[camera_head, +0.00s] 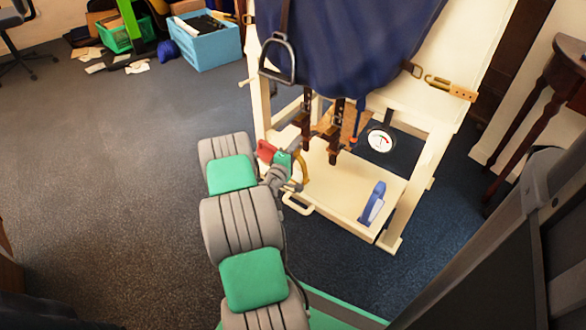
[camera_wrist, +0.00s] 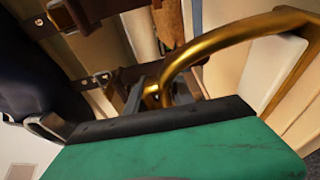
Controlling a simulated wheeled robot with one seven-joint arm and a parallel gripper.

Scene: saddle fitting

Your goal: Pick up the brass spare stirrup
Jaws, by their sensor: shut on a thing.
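The brass spare stirrup (camera_wrist: 232,38) is a shiny golden curved bar in the wrist view. It runs from between my fingers up to the right. In the head view a small part of the brass stirrup (camera_head: 303,168) shows over the shelf of the cream stand, beside my wrist. My gripper (camera_wrist: 158,94) is shut on the stirrup, with its dark fingers on either side of the brass. In the head view my gripper (camera_head: 288,176) is partly hidden by my own wrist. I cannot tell whether the stirrup still touches the shelf.
The cream stand (camera_head: 412,190) carries a dark blue cover (camera_head: 350,45). A steel stirrup (camera_head: 278,62) and brown straps (camera_head: 338,130) hang close above my gripper. A round gauge (camera_head: 381,140) and a blue tool (camera_head: 372,203) are to the right. Open carpet (camera_head: 110,180) lies left.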

